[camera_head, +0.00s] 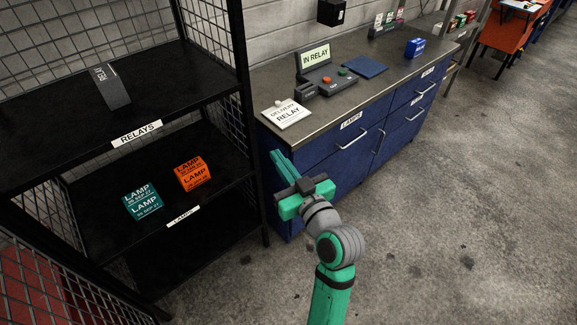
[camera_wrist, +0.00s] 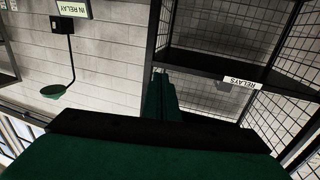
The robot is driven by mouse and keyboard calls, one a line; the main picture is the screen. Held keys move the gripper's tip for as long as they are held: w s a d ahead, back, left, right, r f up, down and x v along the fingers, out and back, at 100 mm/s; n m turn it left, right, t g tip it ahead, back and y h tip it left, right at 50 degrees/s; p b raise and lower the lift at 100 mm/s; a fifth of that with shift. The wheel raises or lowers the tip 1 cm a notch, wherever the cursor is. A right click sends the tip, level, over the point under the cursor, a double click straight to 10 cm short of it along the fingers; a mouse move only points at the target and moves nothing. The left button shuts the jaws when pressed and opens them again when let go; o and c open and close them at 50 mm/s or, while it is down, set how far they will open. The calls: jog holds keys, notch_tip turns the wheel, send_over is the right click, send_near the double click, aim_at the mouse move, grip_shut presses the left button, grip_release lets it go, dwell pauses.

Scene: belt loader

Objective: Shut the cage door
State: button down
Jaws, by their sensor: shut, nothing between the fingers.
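The black cage (camera_head: 244,95) stands at the left in the head view, with mesh sides and shelves, and its front is open towards me. A mesh panel (camera_head: 62,284) at the lower left stands out from the cage front and looks like its door, swung open; its edges are partly out of frame. My green gripper (camera_head: 279,157) is shut and empty, in front of the blue cabinet and right of the cage's right post, apart from the door. In the wrist view, my gripper (camera_wrist: 160,85) points towards the wall and the upside-down cage (camera_wrist: 215,65); I cannot make out the door there.
On the cage shelves are a dark relay box (camera_head: 112,88), a teal lamp box (camera_head: 143,202) and an orange lamp box (camera_head: 192,174). A blue drawer cabinet (camera_head: 335,165) with a relay device (camera_head: 327,80) stands right of the cage. The floor (camera_head: 450,230) at right is clear.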

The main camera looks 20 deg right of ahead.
jog(key=w+a, duration=0.1)
jog(key=w, duration=0.7)
jog(key=shift+a, duration=0.15)
jog(key=shift+s+d, duration=0.1)
jog(key=shift+d, duration=0.15)
jog(key=shift+a, duration=0.1)
dwell(0.9)
